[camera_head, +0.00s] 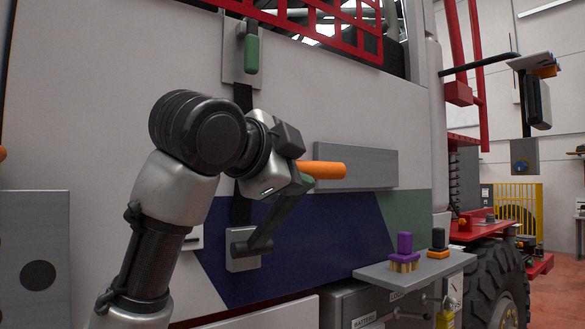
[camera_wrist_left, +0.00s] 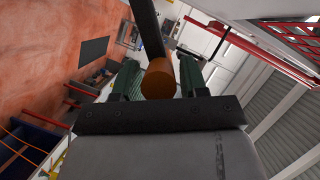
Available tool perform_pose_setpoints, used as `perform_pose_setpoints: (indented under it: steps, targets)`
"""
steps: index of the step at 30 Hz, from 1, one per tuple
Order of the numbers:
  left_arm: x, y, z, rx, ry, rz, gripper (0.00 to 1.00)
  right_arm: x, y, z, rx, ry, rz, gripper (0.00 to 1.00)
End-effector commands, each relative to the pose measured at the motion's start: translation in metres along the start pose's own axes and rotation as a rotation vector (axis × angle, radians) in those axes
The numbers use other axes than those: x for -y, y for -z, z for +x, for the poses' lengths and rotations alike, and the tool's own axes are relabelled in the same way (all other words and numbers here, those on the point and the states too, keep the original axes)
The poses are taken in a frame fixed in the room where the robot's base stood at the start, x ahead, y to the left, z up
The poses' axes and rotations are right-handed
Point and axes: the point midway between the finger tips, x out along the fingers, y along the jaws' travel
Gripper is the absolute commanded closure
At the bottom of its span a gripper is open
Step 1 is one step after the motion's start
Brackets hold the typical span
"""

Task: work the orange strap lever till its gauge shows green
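The strap lever is a dark arm (camera_head: 280,214) that rises to the right from a grey pivot block (camera_head: 243,249) on the truck's side. Its orange grip (camera_head: 328,169) sticks out to the right at the upper end. My left gripper (camera_head: 306,176) is at this grip. A black strap (camera_head: 242,97) runs down behind my arm. I cannot make out a gauge colour. My right gripper is out of view.
A green-handled part (camera_head: 251,54) hangs above the strap. A grey shelf (camera_head: 415,267) at lower right carries a purple brush (camera_head: 404,253) and an orange-and-black object (camera_head: 438,243). A grey panel (camera_head: 35,225) with a dark disc is at left. A grey bar (camera_head: 370,165) is behind the grip.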

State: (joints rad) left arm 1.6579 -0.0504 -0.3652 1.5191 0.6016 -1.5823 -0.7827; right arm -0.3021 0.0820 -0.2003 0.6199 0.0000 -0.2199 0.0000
Motion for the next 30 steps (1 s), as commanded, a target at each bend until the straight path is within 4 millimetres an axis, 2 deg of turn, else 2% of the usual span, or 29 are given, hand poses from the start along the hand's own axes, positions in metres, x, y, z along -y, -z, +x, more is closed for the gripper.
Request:
perform_pose_setpoints:
  steps: [2,10,13,17,24,30]
  targets:
    - [0.000,0.000,0.000,0.000,0.001,-0.001,0.45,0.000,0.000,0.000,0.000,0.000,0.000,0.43]
    - [0.001,0.000,-0.001,0.000,0.002,-0.001,0.45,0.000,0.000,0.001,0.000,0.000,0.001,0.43]
    - [0.000,-0.001,-0.008,-0.001,0.004,-0.001,0.45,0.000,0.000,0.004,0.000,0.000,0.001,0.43]
    - [-0.002,-0.002,-0.028,0.000,0.007,0.001,0.45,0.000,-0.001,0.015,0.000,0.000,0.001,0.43]
    - [-0.002,-0.001,-0.077,-0.001,0.006,0.001,0.45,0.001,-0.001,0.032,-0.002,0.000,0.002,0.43]
    - [-0.001,-0.001,-0.102,0.000,0.003,0.000,0.45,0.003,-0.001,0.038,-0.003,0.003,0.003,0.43]
